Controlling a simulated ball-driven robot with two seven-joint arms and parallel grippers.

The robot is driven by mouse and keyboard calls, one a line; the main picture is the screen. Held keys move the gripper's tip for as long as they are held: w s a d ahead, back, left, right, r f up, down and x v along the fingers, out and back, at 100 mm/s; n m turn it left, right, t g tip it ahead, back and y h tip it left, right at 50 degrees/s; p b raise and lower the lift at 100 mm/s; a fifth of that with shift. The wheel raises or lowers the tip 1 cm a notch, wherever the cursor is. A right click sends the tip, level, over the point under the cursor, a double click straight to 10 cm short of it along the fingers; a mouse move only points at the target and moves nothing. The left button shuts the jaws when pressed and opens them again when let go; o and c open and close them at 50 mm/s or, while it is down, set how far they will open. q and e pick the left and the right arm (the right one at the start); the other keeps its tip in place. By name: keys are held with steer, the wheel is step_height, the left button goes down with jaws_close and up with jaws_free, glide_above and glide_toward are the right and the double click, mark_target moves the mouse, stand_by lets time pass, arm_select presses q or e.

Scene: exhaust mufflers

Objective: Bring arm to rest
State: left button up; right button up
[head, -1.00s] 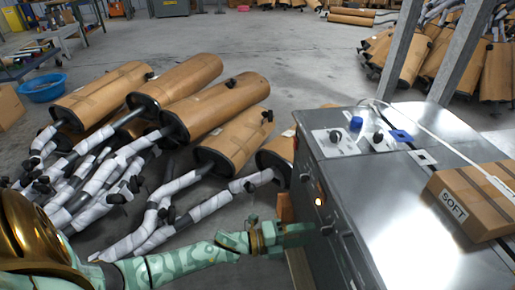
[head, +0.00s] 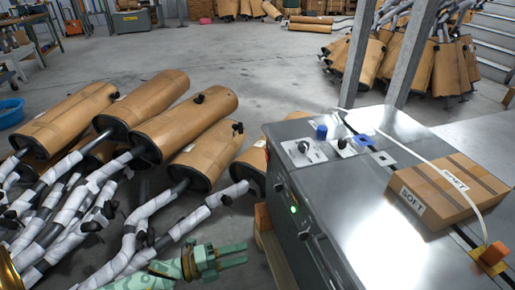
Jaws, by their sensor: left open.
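My left arm, in mottled green, comes in at the bottom of the head view. Its left gripper (head: 232,257) is open and empty, with its fingers pointing right toward the grey machine (head: 345,225). A gap of floor and a wooden support lies between the fingertips and the machine's side. A small green light (head: 294,209) glows on that side. My right gripper is not in view.
Brown-wrapped mufflers (head: 187,120) with white-wrapped pipes lie on the floor at left, close to my left arm. A cardboard box (head: 450,190) marked SOFT lies on the machine top. Grey posts (head: 358,55) stand behind it. Open floor (head: 240,55) stretches beyond.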

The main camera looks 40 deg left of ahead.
arm_select(q)
steer(key=s+a+f+n+g+y+p, duration=0.2)
steer(key=s+f+n+y+p, duration=0.25)
steer(key=s+n+p, duration=0.3)
steer(key=s+a+f+n+g+y+p, duration=0.1)
steer(key=s+f+n+g+y+p, duration=0.1)
steer(key=s+f+n+y+p, duration=0.5)
steer(key=s+d+n+g+p, duration=0.2)
steer(key=s+g, duration=0.1)
steer(key=s, duration=0.8)
steer(key=s+d+n+g+p, duration=0.2)
steer(key=s+n+g, duration=0.1)
steer(key=s, duration=0.9)
steer(key=s+d+n+g+p, duration=0.1)
steer(key=s+n+g+p, duration=0.1)
steer(key=s, duration=1)
steer(key=shift+d+f+g+p, duration=0.15)
steer(key=shift+d+g+p, duration=0.3)
steer(key=shift+g, duration=0.65)
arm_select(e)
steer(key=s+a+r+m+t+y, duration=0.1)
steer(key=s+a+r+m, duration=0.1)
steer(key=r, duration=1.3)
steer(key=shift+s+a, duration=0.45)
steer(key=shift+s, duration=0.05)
arm_select(q)
steer(key=shift+h, duration=0.25)
